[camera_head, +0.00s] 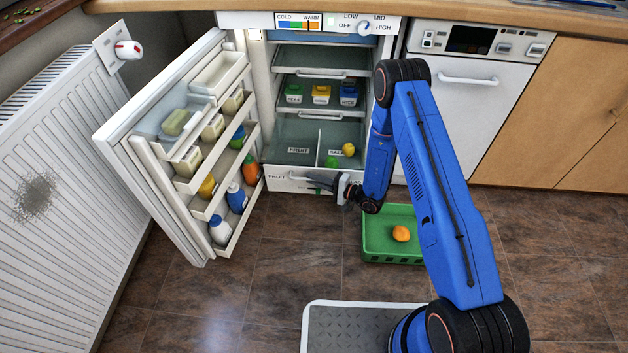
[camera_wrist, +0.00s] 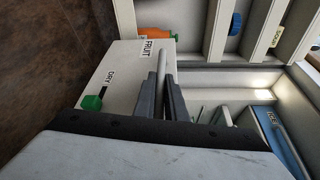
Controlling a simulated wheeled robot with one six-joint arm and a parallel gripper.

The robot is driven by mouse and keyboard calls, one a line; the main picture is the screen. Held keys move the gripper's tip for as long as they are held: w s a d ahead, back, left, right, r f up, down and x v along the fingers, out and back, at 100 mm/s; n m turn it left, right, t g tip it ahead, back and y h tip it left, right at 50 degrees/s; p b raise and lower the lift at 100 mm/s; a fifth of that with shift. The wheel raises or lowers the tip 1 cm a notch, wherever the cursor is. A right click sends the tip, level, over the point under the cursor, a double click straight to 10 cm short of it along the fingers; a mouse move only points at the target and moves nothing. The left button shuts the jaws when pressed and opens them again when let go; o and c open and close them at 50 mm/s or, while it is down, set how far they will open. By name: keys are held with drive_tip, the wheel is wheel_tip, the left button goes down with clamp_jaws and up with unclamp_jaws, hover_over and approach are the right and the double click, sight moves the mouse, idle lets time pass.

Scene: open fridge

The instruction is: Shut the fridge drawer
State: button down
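The white fridge drawer (camera_head: 290,181) sits at the bottom of the open fridge, and its inside shows from above. A divider splits it, and a yellow fruit (camera_head: 348,149) and a green one (camera_head: 332,162) lie in the right compartment. My gripper (camera_head: 312,180) is at the drawer front, its dark fingers pointing left. In the wrist view, the drawer front (camera_wrist: 125,75) has a FRUIT label and a green slider (camera_wrist: 92,102).
The open fridge door (camera_head: 160,190) stands at the left with bottles and tubs on its racks. Shelves above the drawer hold several labelled tubs (camera_head: 321,94). A green crate (camera_head: 390,257) with an orange fruit (camera_head: 401,233) is on the floor, right of the drawer.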

drive_tip(key=w, duration=1.6)
drive_tip(key=w+d, duration=0.1)
drive_tip(key=w, duration=0.7)
drive_tip(key=c, duration=1.8)
unclamp_jaws()
drive_tip(key=shift+d, duration=0.1)
drive_tip(key=v, duration=1.7)
drive_tip(key=shift+s, duration=0.15)
drive_tip(key=shift+d, duration=0.1)
